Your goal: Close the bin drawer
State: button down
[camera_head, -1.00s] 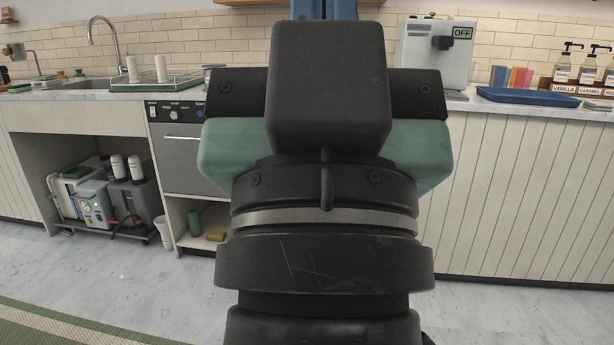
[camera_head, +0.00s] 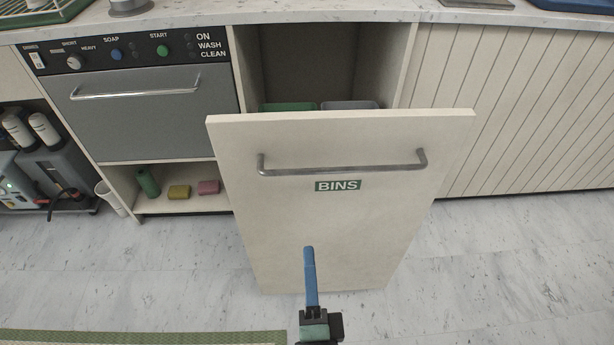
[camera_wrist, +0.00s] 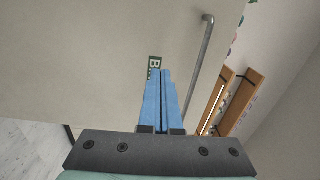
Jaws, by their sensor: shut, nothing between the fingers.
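The bin drawer (camera_head: 330,225) stands pulled out from the counter, with a cream front, a metal bar handle (camera_head: 342,169) and a green BINS label (camera_head: 338,185). The tops of a green bin (camera_head: 288,106) and a grey bin (camera_head: 350,105) show behind the front. My gripper (camera_head: 308,250) has blue fingers, is shut and empty, and is in front of the drawer's face below the label. In the wrist view the fingers (camera_wrist: 161,72) point at the drawer front (camera_wrist: 80,60), near the label, with the handle (camera_wrist: 203,60) to their right. I cannot tell whether they touch it.
A dishwasher (camera_head: 150,100) is left of the drawer, above an open shelf with a green bottle (camera_head: 148,182) and sponges (camera_head: 179,191). Ribbed panels (camera_head: 530,110) are to the right. Marble floor (camera_head: 480,260) is clear around the drawer; a green-edged mat (camera_head: 140,338) lies at lower left.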

jog(key=f, duration=0.1)
jog(key=b, duration=0.3)
send_near(307, 190)
jog(key=shift+m, duration=0.3)
jog(key=w, duration=0.5)
jog(key=shift+w+a, duration=0.1)
jog(key=shift+w, duration=0.05)
jog(key=shift+w+b, duration=0.3)
jog(key=shift+w, duration=0.45)
